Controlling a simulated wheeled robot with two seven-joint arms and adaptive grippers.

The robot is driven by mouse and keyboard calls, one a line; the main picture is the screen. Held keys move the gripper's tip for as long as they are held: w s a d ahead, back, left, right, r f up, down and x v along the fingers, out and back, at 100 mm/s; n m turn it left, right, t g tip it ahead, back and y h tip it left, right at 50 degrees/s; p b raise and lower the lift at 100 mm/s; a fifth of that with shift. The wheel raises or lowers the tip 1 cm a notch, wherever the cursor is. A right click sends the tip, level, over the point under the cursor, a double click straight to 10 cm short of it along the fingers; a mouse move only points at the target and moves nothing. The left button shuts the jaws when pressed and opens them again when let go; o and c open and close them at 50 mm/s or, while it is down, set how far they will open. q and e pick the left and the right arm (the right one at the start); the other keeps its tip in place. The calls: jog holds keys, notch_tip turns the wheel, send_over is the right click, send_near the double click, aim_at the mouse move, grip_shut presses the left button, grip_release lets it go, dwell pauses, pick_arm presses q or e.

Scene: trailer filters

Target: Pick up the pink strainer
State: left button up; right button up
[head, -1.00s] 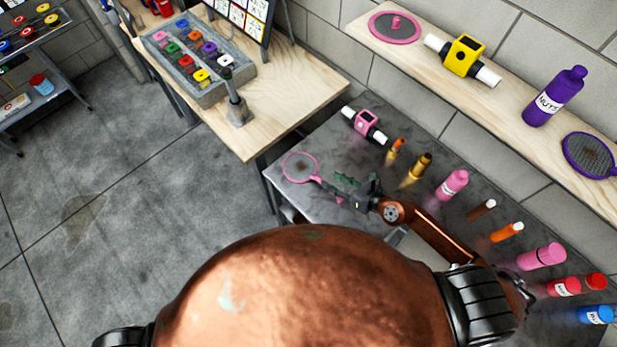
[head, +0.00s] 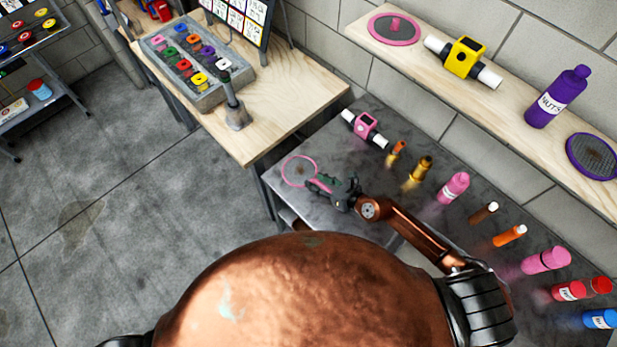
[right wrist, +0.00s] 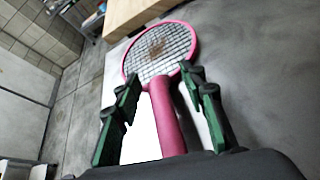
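The pink strainer (head: 286,166) has a round mesh head with a brown stain and a pink handle. It is at the left end of the grey metal table (head: 390,135). My right gripper (head: 318,185) is at its handle in the head view. In the right wrist view, the strainer (right wrist: 166,115) points away from me, and its handle lies between the two green fingers of my right gripper (right wrist: 160,88). The fingers are spread, with gaps on both sides of the handle. My left gripper is not in view.
A pink and white device (head: 367,127) and several bottles, including a pink one (head: 453,187), stand behind and right of my right arm. A wooden table (head: 290,95) adjoins at the left. The shelf (head: 500,105) above holds a purple strainer (head: 570,160).

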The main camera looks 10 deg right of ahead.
jog(key=shift+c, duration=0.6)
grip_shut()
jog(key=shift+r, duration=0.15)
